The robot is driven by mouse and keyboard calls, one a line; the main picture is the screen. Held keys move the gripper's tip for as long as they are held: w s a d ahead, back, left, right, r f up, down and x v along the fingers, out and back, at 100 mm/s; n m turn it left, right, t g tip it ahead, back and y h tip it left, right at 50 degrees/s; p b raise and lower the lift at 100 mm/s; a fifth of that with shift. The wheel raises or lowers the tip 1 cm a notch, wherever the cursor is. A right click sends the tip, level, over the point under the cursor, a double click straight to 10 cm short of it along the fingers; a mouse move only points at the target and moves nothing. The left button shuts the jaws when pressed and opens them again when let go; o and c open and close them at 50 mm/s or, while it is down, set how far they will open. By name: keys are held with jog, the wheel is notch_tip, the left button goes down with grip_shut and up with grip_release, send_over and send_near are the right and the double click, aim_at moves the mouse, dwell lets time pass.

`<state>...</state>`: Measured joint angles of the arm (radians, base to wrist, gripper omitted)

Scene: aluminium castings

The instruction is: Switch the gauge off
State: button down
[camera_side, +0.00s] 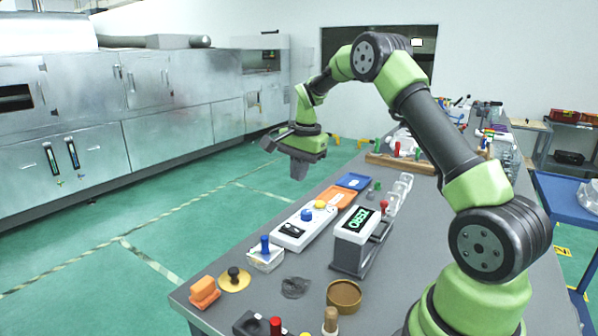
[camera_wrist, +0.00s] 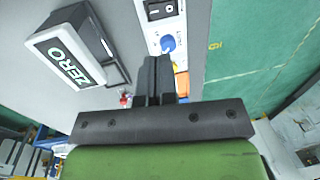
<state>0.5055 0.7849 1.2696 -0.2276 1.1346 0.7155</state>
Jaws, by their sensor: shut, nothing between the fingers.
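The gauge (camera_side: 351,252) is a grey box with a white top and a lit green display, standing on the bench. In the wrist view the gauge (camera_wrist: 68,47) is at upper left, and its display reads ZERO. A red knob (camera_side: 384,205) stands behind it. Beside it lies a white control panel (camera_side: 304,239) with a black rocker switch (camera_side: 292,229), a blue knob (camera_side: 306,214) and a yellow knob (camera_side: 320,204). In the wrist view the switch (camera_wrist: 161,9) is at the top edge; its position is unclear. My gripper (camera_side: 298,171) is shut and empty, raised above the bench's left edge, apart from the panel.
Orange and blue trays (camera_side: 353,181) lie behind the panel. A clear block with a blue peg (camera_side: 265,256), an orange block (camera_side: 204,292) and a brown round tin (camera_side: 344,296) are at the front. Clear parts (camera_side: 399,190) stand right. Open floor lies left of the bench.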

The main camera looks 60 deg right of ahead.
aim_at(291, 229)
jog(key=shift+w, duration=0.75)
jog(key=f, duration=0.4)
jog(key=w+f, duration=0.1)
jog(key=f, duration=0.4)
jog(key=w+f, duration=0.1)
jog(key=f, duration=0.3)
jog(key=shift+f, duration=0.4)
jog(key=shift+f, duration=0.1)
jog(key=shift+f, duration=0.15)
jog(key=shift+s, duration=0.1)
jog(key=shift+s+r, duration=0.2)
jog(key=shift+s, duration=0.5)
